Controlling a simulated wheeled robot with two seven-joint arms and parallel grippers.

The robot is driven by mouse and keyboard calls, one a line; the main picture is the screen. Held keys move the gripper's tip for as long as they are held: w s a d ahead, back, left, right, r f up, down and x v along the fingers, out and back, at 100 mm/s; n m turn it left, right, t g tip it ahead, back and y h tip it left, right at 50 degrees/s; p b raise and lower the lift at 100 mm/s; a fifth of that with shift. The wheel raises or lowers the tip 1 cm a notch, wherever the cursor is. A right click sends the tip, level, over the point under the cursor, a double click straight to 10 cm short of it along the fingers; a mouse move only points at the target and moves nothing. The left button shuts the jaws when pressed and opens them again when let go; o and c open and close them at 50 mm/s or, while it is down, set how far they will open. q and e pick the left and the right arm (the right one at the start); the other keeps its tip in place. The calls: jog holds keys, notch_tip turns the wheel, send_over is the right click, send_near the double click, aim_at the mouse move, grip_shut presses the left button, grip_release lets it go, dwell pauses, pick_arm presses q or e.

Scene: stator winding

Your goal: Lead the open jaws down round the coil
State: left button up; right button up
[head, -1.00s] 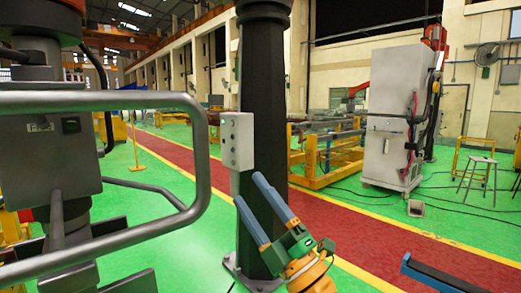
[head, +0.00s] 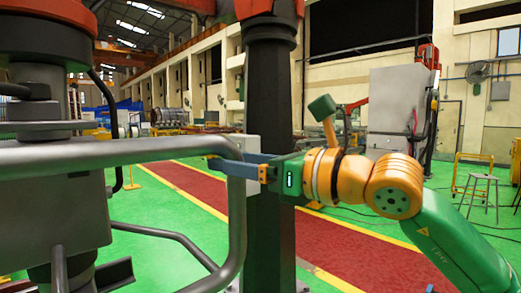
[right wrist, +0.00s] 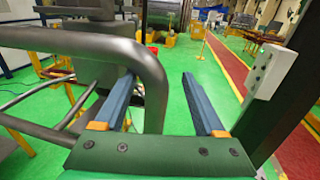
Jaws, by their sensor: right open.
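A thick grey bent tube (head: 237,225) forms a rounded loop at the left of the head view. It is the only coil-like thing I can make out. In the right wrist view the upright end of the loop (right wrist: 156,95) shows between my two blue fingers. My right gripper (head: 226,160) is open, its fingers pointing left, level with the upper corner of the loop. In the head view its fingers overlap the tube; I cannot tell whether they touch it. Nothing is gripped between the fingers. My left gripper is not in view.
A dark column (head: 270,90) stands behind my right gripper, with a pale switch box (right wrist: 271,70) on it. A grey machine body (head: 65,200) fills the left. A grey cabinet (head: 392,105) and a stool (head: 480,190) stand farther back.

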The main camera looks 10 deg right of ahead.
jog(key=shift+w+a, duration=0.15)
jog(key=shift+a, duration=0.3)
jog(key=shift+d, duration=0.2)
jog(key=shift+c, duration=0.7)
jog(key=shift+d, duration=0.1)
jog(key=c, duration=0.3)
grip_shut()
dwell(1.7)
